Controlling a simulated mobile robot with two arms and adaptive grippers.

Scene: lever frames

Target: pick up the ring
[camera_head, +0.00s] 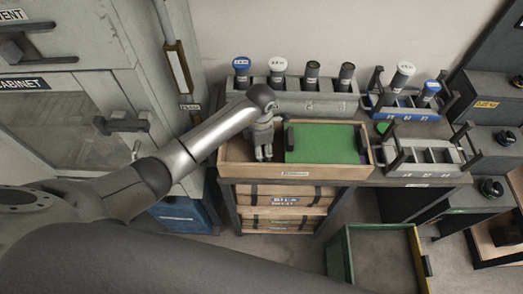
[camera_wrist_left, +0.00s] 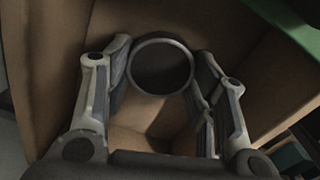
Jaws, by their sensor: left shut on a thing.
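The ring (camera_wrist_left: 161,41) is a thin grey band seen in the left wrist view, upright between the fingers of my left gripper (camera_wrist_left: 160,75). The gripper is shut on it, with a finger against each side of the band. In the head view my left gripper (camera_head: 263,153) points down into the left part of the wooden tray (camera_head: 240,177). The ring cannot be made out in the head view. My right gripper is not in view.
A green panel (camera_head: 322,143) covers the tray's right part. Behind stands a grey rack (camera_head: 315,103) of several capped cylinders. A blue rack (camera_head: 405,113) and a grey divided holder (camera_head: 428,168) stand to the right. A grey cabinet (camera_head: 70,100) is at left.

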